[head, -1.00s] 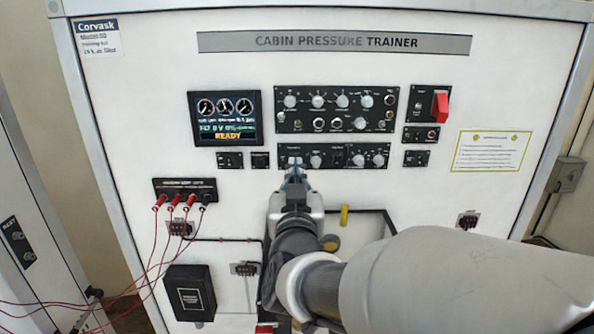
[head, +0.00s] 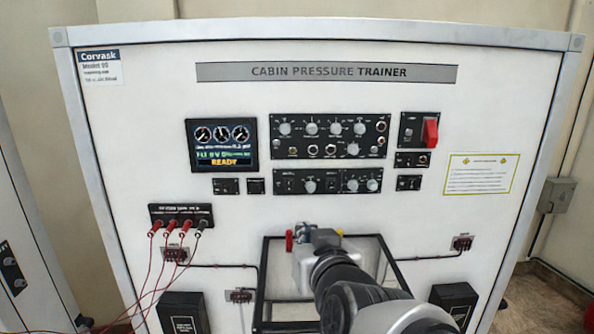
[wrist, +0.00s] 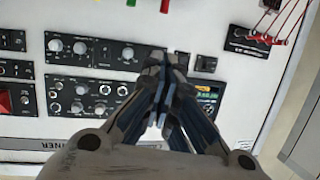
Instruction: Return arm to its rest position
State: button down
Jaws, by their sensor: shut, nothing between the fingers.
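My gripper (wrist: 164,68) shows in the wrist view with its dark fingers together and nothing between them. It stands in front of the trainer's face, which appears upside down there. In the head view my arm reaches in from the bottom, and its end is low in front of the framed recess. The fingers are hard to make out there. The white cabin pressure trainer (head: 330,105) carries a lit screen (head: 221,146) reading READY, an upper knob panel (head: 330,136) and a lower knob panel (head: 327,181). The screen is partly hidden behind the gripper in the wrist view.
Red leads (head: 150,262) hang from a jack box (head: 181,217) at the left. A black-framed recess (head: 262,270) is behind my arm. Black boxes (head: 183,312) sit low on the face. A red switch cover (head: 430,132) is at upper right.

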jog(key=s+d+f+m+g+h, duration=0.1)
jog(key=s+d+f+g, duration=0.25)
jog(key=s, duration=0.45)
jog(key=s+d+f+g+h+b, duration=0.1)
jog(key=s+d+f+g, duration=0.1)
jog(key=s+d+f, duration=0.45)
jog(key=s+d+f+m+g+h, duration=0.1)
jog(key=s+d+f+g, duration=0.15)
jog(key=s, duration=0.65)
notch_tip(320, 180, down, 14)
jog(key=s+g+b, duration=0.1)
jog(key=b, duration=1.1)
jog(key=shift+s+g+b, duration=0.2)
jog(key=shift+g+b, duration=0.1)
jog(key=shift+g, duration=0.1)
